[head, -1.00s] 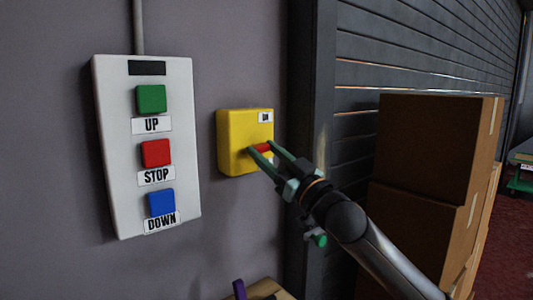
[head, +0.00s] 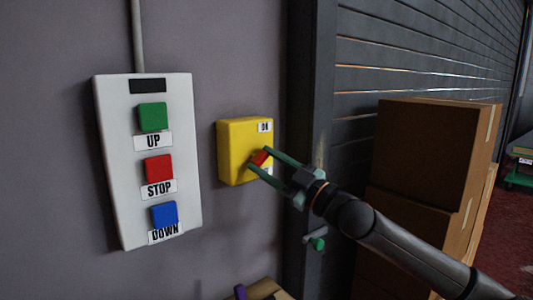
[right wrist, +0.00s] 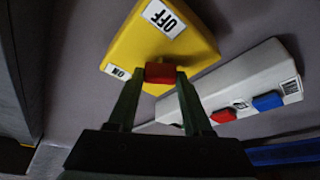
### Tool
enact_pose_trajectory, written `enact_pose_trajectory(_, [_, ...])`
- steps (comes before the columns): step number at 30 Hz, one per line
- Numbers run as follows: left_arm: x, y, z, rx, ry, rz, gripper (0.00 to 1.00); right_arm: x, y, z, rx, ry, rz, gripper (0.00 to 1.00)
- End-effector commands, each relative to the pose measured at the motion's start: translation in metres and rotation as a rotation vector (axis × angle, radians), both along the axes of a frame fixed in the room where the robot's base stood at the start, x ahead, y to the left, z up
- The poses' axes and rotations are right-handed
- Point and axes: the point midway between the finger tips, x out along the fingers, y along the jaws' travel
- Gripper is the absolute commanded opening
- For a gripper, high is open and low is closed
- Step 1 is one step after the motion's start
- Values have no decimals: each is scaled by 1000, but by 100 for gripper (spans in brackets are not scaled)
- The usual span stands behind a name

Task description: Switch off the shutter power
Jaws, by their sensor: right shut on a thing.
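The yellow switch box (head: 232,150) is on the wall in the head view, with an ON label (head: 265,127) at its upper right. A red switch handle (head: 260,157) stands out from its face and looks tilted. My right gripper (head: 258,158) is shut on this handle, with one finger on each side. The right wrist view shows the red handle (right wrist: 159,72) between the fingertips, the yellow box (right wrist: 130,45) behind it, an OFF label (right wrist: 165,18) and an ON label (right wrist: 116,72). My left gripper is not in view.
A white panel (head: 115,150) with green UP, red STOP and blue DOWN buttons is left of the box. The dark slatted shutter (head: 420,60) is to the right, with stacked cardboard boxes (head: 425,150) before it. A green knob (head: 318,244) is below my right arm.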

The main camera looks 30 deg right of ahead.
Motion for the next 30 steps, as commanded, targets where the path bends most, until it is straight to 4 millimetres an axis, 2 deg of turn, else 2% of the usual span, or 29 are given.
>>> enact_pose_trajectory(4, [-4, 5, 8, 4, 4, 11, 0, 0, -1, 3, -85, -5, -1, 0])
enact_pose_trajectory(10, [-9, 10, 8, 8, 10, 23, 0, 0, -1, 2, -151, -12, 0, 0])
enact_pose_trajectory(26, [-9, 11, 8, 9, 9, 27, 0, 0, -1, 1, -180, -16, 0, 0])
enact_pose_trajectory(27, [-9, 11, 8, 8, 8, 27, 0, 0, -1, 1, -180, -16, 0, 52])
enact_pose_trajectory(30, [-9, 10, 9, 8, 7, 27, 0, 0, -1, 1, -179, -15, 0, 63])
